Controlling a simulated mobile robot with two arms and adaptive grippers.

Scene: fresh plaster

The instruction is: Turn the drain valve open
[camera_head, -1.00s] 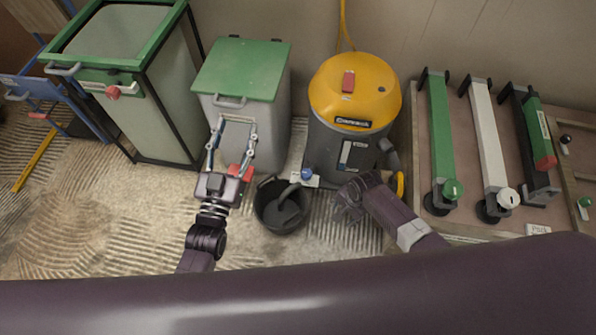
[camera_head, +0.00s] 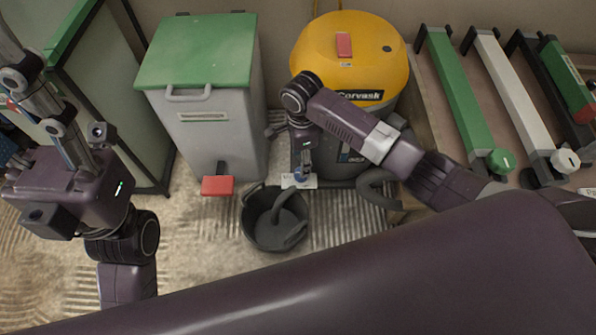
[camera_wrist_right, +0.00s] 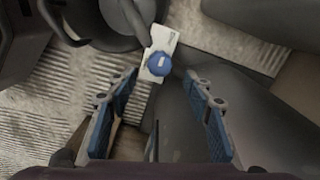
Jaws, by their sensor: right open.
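A black bucket (camera_head: 252,228) with a grey hose dipping into it stands on the floor below the valve. A grey bin (camera_head: 215,130) with green lid and red pedal (camera_head: 217,186) stands left. A rack with green (camera_head: 455,90) and white bars is at right.

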